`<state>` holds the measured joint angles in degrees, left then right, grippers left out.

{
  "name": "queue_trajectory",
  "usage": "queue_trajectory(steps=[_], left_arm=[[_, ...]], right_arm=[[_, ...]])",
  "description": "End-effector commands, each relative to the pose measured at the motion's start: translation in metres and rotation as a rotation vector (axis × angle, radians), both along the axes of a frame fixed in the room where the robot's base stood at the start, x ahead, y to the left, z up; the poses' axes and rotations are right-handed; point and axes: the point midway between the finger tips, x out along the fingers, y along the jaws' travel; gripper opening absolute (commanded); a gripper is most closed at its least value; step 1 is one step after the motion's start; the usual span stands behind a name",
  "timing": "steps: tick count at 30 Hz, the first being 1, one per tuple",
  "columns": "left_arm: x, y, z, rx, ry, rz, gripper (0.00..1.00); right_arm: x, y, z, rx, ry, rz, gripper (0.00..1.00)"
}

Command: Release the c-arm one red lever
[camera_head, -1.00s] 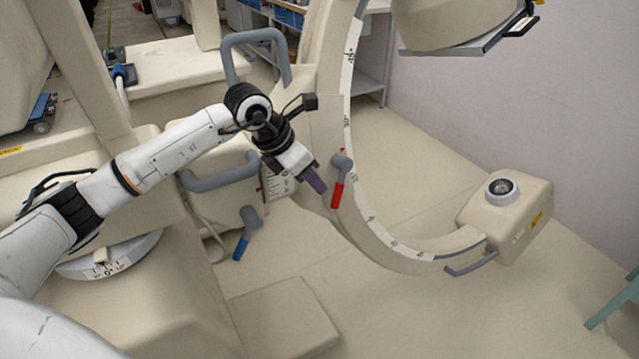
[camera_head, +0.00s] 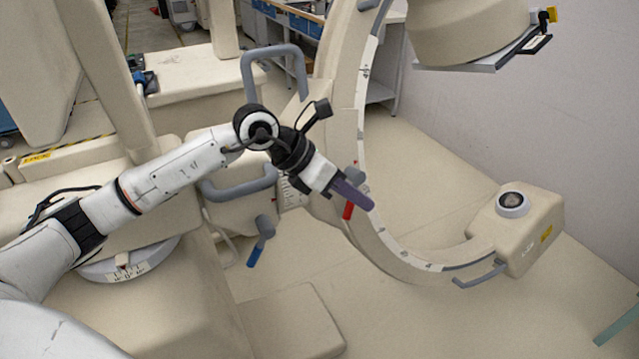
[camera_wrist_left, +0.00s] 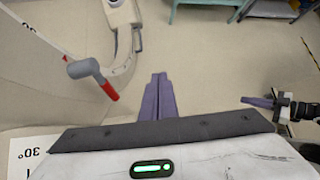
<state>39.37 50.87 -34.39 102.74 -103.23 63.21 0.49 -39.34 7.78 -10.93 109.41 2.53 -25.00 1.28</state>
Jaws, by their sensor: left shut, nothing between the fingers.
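The red lever (camera_head: 349,211) hangs down from a grey hub on the side of the curved C-arm (camera_head: 362,100). In the left wrist view the red lever (camera_wrist_left: 109,90) points down and right from its grey hub, left of my fingers with a gap in the picture. My left gripper (camera_head: 367,204) is shut and empty, its purple fingers crossing in front of the lever in the head view and hiding part of it. Whether they touch is unclear. In the left wrist view, purple fingers at the right edge look like my right gripper (camera_wrist_left: 260,102); their opening is unclear.
A blue lever (camera_head: 256,251) hangs lower left, below a grey handle bar (camera_head: 240,188). Another grey handle (camera_head: 272,60) rises behind my left arm. The detector box (camera_head: 532,228) sits at the C-arm's lower right end.

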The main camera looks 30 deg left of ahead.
Motion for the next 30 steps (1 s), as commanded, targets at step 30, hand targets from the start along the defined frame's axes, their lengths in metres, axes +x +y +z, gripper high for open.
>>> queue_trajectory(steps=[30], left_arm=[[-0.149, 0.044, -0.129, -1.949, 0.693, 2.233, 0.0]], right_arm=[[0.0, 0.0, 0.0, 0.0, 0.0, 0.0, 0.0]])
